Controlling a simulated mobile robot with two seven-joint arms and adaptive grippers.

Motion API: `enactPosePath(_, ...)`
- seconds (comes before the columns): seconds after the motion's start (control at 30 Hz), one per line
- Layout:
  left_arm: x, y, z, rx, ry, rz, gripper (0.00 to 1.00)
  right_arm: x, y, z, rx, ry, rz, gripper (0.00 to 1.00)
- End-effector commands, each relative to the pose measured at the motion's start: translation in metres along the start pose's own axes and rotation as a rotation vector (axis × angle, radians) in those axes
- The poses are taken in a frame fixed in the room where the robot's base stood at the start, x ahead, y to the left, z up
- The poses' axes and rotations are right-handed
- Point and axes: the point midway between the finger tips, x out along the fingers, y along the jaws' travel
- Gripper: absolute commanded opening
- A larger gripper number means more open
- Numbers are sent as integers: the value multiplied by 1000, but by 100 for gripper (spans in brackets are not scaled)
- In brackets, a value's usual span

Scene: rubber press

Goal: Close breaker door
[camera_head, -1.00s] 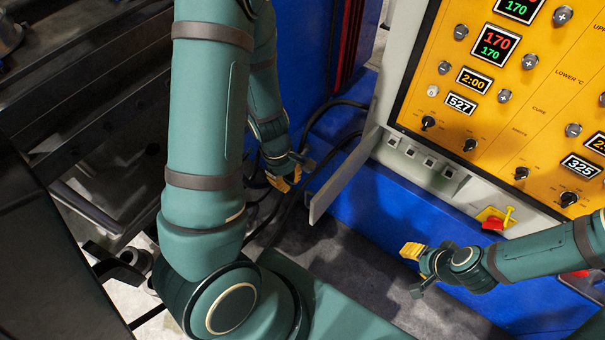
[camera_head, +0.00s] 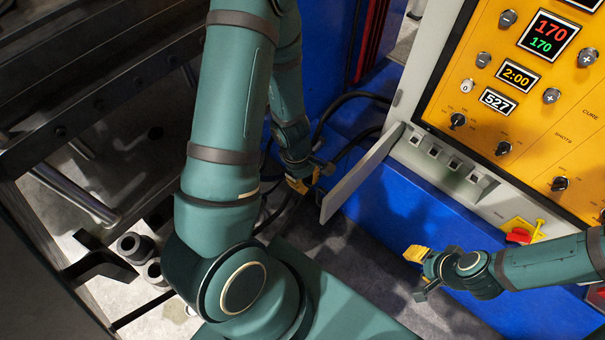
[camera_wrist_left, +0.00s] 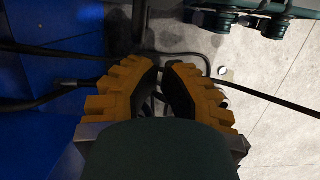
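The breaker door (camera_head: 362,174) is a narrow pale grey panel. In the head view it stands swung open, jutting down and left from the lower left of the press's control panel. The row of breakers (camera_head: 443,159) beside it is uncovered. My left gripper (camera_head: 303,183), with yellow fingers, is just left of the door's free end, apparently apart from it. The left wrist view shows its fingers (camera_wrist_left: 161,72) with a narrow gap and nothing between them; the door is not recognisable there. My right gripper (camera_head: 420,272) is open and empty, low to the right of the door.
The yellow control panel (camera_head: 530,110) with displays and knobs is at the upper right. A red emergency button (camera_head: 518,236) sits below it. Black cables (camera_head: 345,100) run behind the left gripper and door. The blue press base (camera_head: 385,215) lies behind. Dark metal framework (camera_head: 75,130) fills the left.

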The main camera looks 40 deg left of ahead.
Motion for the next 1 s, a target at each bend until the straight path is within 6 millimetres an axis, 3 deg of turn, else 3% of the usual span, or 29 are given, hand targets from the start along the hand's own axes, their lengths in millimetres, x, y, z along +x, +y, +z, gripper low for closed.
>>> enactPosePath(0.1, 4, 0, 19, 3, -1, 1, 0, 3, 1, 1, -1, -2, -1, 47)
enactPosePath(0.3, 7, 0, 36, 0, 0, 1, 0, 5, 2, 2, -2, -5, -1, 47)
enactPosePath(1.0, 8, 8, 47, -21, -1, 6, 0, 1, 0, 1, 0, -2, 0, 47)
